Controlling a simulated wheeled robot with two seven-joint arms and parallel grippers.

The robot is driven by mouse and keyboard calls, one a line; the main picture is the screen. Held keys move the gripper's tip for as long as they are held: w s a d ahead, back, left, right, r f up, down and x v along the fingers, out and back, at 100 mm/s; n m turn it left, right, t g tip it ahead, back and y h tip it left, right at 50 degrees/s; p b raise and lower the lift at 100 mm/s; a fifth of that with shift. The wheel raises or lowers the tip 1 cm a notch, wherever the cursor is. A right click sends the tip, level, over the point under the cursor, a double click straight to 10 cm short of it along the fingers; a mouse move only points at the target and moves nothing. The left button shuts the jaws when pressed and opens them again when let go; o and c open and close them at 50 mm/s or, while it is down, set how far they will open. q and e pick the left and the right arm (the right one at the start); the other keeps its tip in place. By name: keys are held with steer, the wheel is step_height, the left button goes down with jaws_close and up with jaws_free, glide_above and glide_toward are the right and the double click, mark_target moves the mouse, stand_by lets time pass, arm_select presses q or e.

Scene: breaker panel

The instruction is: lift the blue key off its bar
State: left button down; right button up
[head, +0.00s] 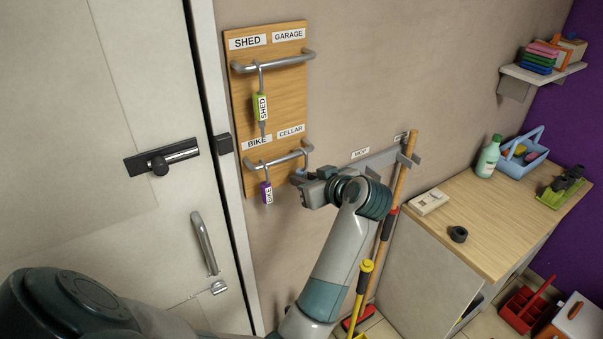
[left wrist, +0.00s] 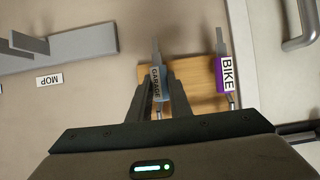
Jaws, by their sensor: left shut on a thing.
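The blue key (left wrist: 163,84), with a tag reading GARAGE, is between the fingers of my left gripper (left wrist: 156,90) in the left wrist view. In the head view my left gripper (head: 303,178) is shut on it just below the right end of the lower bar (head: 285,160). The key is mostly hidden there by the gripper; its hook appears to be still around the bar, under the CELLAR label. My right gripper is not in view.
A purple BIKE key (head: 267,191) hangs close to the left on the same bar. A green SHED key (head: 261,106) hangs from the upper bar (head: 275,62). The door (head: 110,90) is left of the wooden board (head: 285,100); a mop rail (head: 375,160) is to the right.

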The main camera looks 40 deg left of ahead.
mark_target(304, 173)
arm_select(q)
steer(key=shift+d+r, duration=0.1)
steer(key=shift+r, duration=0.05)
steer(key=shift+s+d+r, duration=0.1)
steer(key=shift+d+r, duration=0.05)
steer(key=shift+r, duration=0.3)
steer(key=shift+s+d+r, duration=0.1)
steer(key=shift+r, duration=0.35)
steer(key=shift+d+r, duration=0.15)
steer(key=shift+d, duration=0.05)
stand_by(0.4)
steer(key=shift+s+d+r, duration=0.2)
steer(key=shift+d+r, duration=0.15)
steer(key=shift+d, duration=0.15)
